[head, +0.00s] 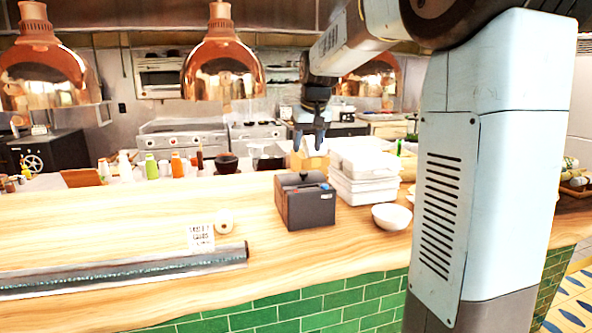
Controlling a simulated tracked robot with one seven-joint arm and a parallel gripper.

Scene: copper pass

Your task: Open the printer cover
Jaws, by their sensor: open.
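The printer (311,209) is a small dark grey box on the wooden counter, near the middle of the head view. Its darker cover (299,180) is on top at the back; I cannot tell how far it is raised. My gripper (308,148) hangs above the printer, pointing down, with its dark fingers apart and nothing visible between them. In the picture the fingertips are a little above the cover, and they appear not to touch it.
White stacked containers (364,172) stand right of the printer, with a white bowl (391,216) in front. Copper lamps (223,68) hang above. The counter's left middle is clear.

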